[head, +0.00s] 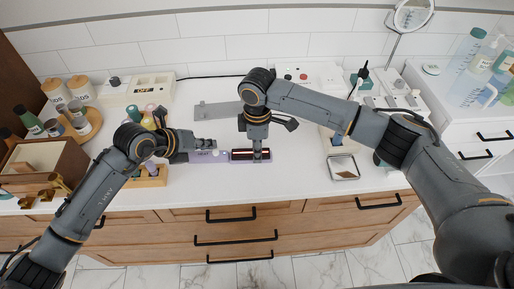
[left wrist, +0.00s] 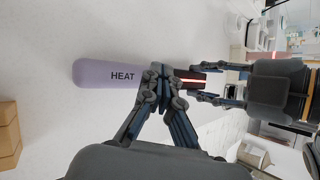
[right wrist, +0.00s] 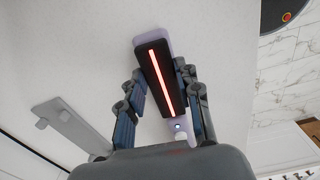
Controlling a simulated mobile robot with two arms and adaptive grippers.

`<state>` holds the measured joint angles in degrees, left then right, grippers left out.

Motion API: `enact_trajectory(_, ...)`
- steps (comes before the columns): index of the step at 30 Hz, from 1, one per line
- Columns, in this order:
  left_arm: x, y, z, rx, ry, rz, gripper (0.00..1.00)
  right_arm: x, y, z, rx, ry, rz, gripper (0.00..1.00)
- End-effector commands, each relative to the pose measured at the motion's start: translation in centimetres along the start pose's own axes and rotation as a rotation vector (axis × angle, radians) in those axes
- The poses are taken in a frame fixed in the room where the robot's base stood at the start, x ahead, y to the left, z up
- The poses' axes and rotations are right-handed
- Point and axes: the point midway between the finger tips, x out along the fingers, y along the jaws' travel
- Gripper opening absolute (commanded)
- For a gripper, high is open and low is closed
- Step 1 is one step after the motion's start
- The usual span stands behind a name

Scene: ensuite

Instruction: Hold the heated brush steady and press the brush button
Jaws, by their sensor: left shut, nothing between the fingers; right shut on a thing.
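The heated brush has a lavender handle (head: 205,157) and a dark head (head: 243,155) with a glowing red strip. It lies level along the counter's front part. In the left wrist view the handle (left wrist: 95,73) reads "HEAT". My right gripper (head: 258,158) is shut across the dark head; its fingers flank the head (right wrist: 158,80) in the right wrist view. My left gripper (head: 213,144) is shut and empty at the handle, close to the head end. Its fingertips (left wrist: 160,72) hide part of the brush there; I cannot tell whether they touch the button.
A grey flat tool (head: 215,110) lies behind the brush. A wooden holder (head: 150,177) stands to the left, near a wooden box (head: 42,160) and bottles. A small square tray (head: 343,167) is at the right. The counter between brush and tray is clear.

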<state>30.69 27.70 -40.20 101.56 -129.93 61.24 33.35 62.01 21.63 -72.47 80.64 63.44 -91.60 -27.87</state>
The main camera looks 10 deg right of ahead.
Motion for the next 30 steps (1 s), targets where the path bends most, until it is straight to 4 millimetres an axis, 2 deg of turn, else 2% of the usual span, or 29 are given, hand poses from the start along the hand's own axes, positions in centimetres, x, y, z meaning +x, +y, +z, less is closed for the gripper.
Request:
enact_trajectory(1, 0.16, 0.11, -0.14, -0.001, 0.001, 0.000, 0.00, 0.54, -0.40, 0.12, -0.002, -0.006, -0.012, 0.00)
enact_trajectory(30, 1.02, 0.70, -0.73, 0.000, 0.001, 0.000, 0.00, 0.53, -0.39, 0.12, -0.002, -0.006, -0.012, 0.00)
